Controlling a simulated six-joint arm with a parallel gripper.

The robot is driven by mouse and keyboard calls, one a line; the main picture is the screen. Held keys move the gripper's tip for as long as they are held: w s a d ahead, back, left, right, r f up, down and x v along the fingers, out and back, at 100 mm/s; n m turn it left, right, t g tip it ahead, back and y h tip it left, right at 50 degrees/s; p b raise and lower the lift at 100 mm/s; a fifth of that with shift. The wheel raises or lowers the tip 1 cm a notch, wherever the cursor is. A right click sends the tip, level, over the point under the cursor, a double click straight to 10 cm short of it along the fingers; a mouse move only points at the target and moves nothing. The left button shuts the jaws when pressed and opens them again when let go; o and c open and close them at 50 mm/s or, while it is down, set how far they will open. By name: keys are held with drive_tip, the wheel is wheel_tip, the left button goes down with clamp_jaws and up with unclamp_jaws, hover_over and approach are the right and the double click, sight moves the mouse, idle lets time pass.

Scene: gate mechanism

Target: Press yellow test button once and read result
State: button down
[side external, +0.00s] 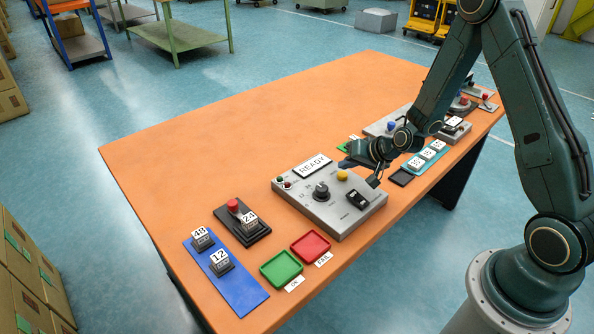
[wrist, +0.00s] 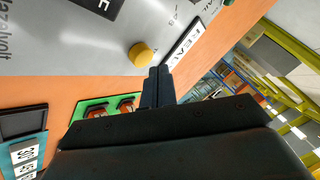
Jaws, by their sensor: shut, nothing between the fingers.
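The yellow test button (side external: 342,175) sits on the top face of a grey test box (side external: 354,212), near its right rear edge. The box's display (side external: 312,167) reads READY. The wrist view also shows the yellow button (wrist: 142,54), with part of the display (wrist: 187,48) beside it. My gripper (side external: 345,165) is shut and empty, just behind the button in the side view. In the wrist view the closed fingers (wrist: 158,75) are close to the button, with a small visible gap; whether they touch it elsewhere I cannot tell.
Green (side external: 281,268) and red (side external: 310,246) trays lie in front. A blue mat (side external: 242,290) holds blocks marked 48 and 12. A block marked 24 sits by a red button (side external: 233,206).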

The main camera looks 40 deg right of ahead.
sight(346, 176)
drive_tip(key=shift+f, duration=0.9)
idle(1.4)
drive_tip(key=shift+r, duration=0.15)
idle(0.3)
drive_tip(key=shift+r, duration=0.75)
drive_tip(key=shift+r, duration=0.15)
drive_tip(key=shift+r, duration=2.35)
drive_tip(key=shift+r, duration=0.1)
